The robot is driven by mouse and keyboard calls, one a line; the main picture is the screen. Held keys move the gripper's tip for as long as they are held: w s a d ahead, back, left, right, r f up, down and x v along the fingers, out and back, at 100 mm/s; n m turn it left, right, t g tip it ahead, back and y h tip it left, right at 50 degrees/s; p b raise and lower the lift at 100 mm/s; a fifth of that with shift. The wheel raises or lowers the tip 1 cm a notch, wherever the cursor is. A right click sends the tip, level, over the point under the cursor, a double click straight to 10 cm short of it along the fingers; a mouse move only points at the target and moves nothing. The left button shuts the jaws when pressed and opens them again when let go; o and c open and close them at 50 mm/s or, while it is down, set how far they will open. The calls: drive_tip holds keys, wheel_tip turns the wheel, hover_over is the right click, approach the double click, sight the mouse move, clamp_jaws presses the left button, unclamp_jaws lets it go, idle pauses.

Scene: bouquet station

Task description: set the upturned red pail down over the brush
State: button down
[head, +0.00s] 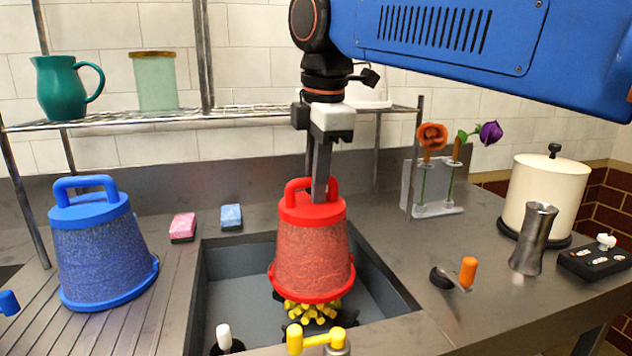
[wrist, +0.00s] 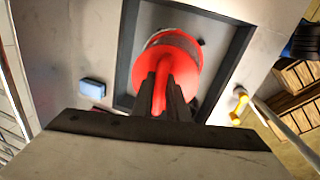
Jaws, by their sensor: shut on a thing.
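The red pail (head: 313,258) is upside down, with its red handle on top and its wider rim below. My gripper (head: 321,188) is shut on that handle from above. In the wrist view the red pail (wrist: 172,60) lies straight under my gripper (wrist: 167,88), whose fingers are either side of the handle. A yellow bristly thing, likely the brush (head: 312,311), shows just below the pail's rim over the sink. The pail hides its upper part, and I cannot tell whether the two touch.
The grey sink (head: 228,292) surrounds the pail. A blue upturned pail (head: 103,250) stands at left. Pink (head: 183,227) and blue (head: 231,217) sponges lie behind the sink. A yellow tap handle (head: 316,339) is in front; an orange-handled thing (head: 467,272) and metal vase (head: 534,238) stand right.

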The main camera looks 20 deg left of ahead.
sight(317, 207)
drive_tip(key=shift+f, duration=3.7)
drive_tip(key=c, duration=1.7)
unclamp_jaws()
drive_tip(key=shift+o, duration=0.2)
wheel_tip(317, 207, up, 17)
drive_tip(key=s+d, duration=0.2)
drive_tip(key=shift+s, duration=0.4)
